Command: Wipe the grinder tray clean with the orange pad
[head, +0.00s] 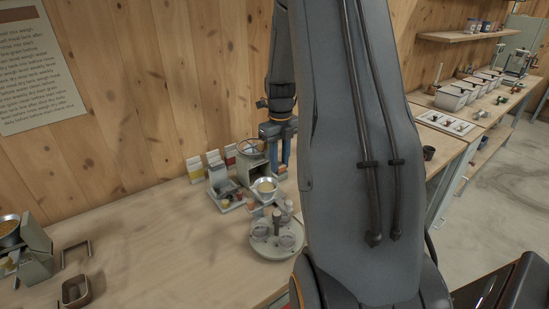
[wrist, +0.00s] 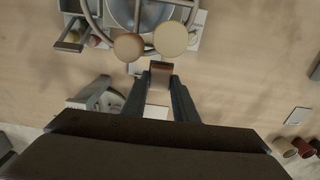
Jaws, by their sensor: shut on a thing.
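My gripper (wrist: 161,72) is shut on a small brown-orange block, which looks like the orange pad (wrist: 161,66), at the fingertips in the wrist view. In the wrist view the metal bowl of a machine (wrist: 140,14) and two round knobs (wrist: 128,46) lie just beyond the fingertips. I cannot clearly pick out the grinder tray or tell whether the pad touches anything.
A funnel bowl (head: 264,188) and a round stand with jars (head: 277,242) stand in front of the grinder. Small cartons (head: 195,169) stand by the wall. Cups (wrist: 284,148) show at lower right in the wrist view.

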